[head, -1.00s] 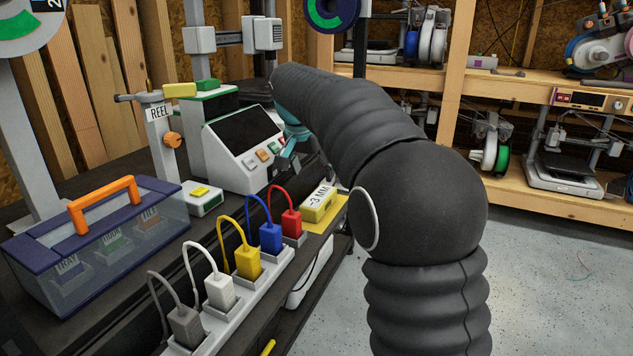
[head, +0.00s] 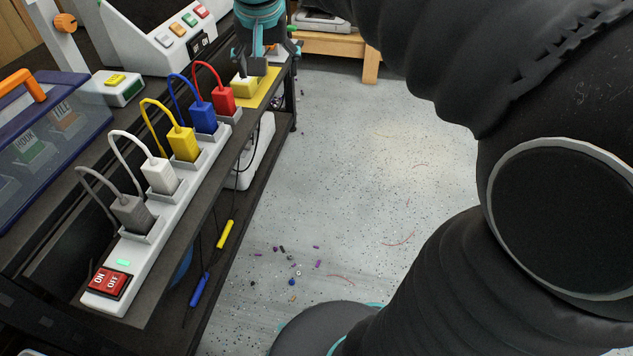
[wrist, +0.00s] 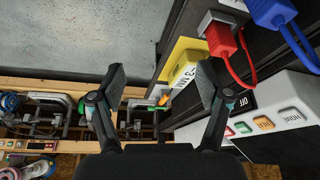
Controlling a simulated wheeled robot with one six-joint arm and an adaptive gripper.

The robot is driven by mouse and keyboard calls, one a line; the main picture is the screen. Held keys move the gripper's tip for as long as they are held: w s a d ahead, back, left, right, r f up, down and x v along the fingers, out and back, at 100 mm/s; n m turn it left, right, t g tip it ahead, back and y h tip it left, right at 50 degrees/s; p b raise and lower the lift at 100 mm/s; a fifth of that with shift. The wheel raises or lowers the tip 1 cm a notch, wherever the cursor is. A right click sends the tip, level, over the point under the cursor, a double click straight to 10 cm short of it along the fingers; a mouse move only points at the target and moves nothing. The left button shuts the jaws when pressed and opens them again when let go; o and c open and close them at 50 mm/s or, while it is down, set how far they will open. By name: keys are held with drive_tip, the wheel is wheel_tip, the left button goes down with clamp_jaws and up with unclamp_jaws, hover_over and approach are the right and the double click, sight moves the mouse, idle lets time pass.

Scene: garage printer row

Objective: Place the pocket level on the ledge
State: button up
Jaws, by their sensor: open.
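A yellow block with a white label (head: 243,87) rests on a flat yellow plate (head: 267,84) at the bench's far right end. The block (wrist: 188,72) also shows in the wrist view, its label partly readable as "3 MM". I cannot tell surely whether it is the pocket level; nothing else is clearly one. The plate (wrist: 180,50) may be the ledge. My gripper (head: 250,66) is open and empty, close above the block's far side. In the wrist view my gripper's (wrist: 163,85) right finger covers part of the block; contact cannot be told.
A power strip (head: 125,263) with several coloured plugs runs along the bench edge towards the block. A white control box (head: 160,35) and a blue-lidded clear case (head: 65,120) stand left. A small orange item (wrist: 163,100) shows past the plate.

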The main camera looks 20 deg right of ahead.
drive_tip(key=s+f+n, duration=0.2)
drive_tip(key=s+f, duration=0.4)
drive_tip(key=s, duration=0.4)
drive_tip(key=s+f+n+t+y, duration=0.1)
drive_tip(key=s+f, duration=0.5)
drive_tip(key=s, duration=0.4)
drive_tip(key=shift+s+d+n, duration=0.15)
drive_tip(key=shift+d+n, duration=0.15)
drive_tip(key=shift+n, duration=0.1)
